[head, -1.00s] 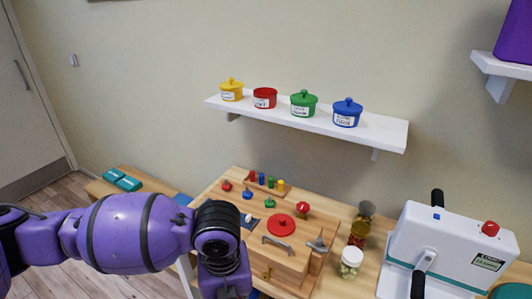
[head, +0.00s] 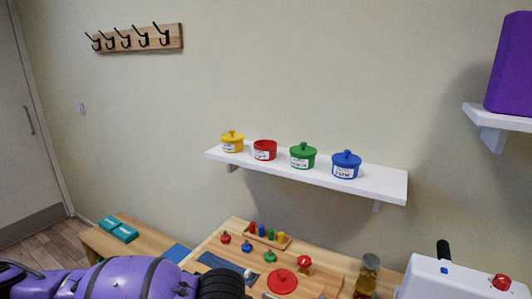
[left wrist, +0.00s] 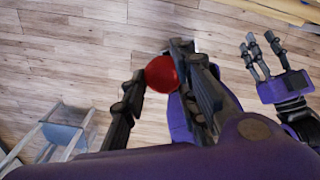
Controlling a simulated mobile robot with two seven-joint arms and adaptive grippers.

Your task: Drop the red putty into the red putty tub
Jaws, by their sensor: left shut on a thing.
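The red putty (left wrist: 162,76) is a smooth red ball in the left wrist view. My left gripper (left wrist: 156,70) is shut on it, with the wooden floor below. The red putty tub (head: 265,151) stands on the white wall shelf in the head view, between the yellow and green tubs. It shows no lid with a knob, unlike the others. A red disc-shaped lid (head: 282,281) lies on the wooden board. My right gripper (left wrist: 266,62) shows empty with its fingers spread in the left wrist view. Neither gripper shows in the head view.
The shelf (head: 390,188) also carries yellow (head: 232,142), green (head: 303,157) and blue (head: 346,166) lidded tubs. Below are the board (head: 240,235) with coloured pegs, a jar (head: 368,275) and a white machine (head: 440,280). The space before the shelf looks clear.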

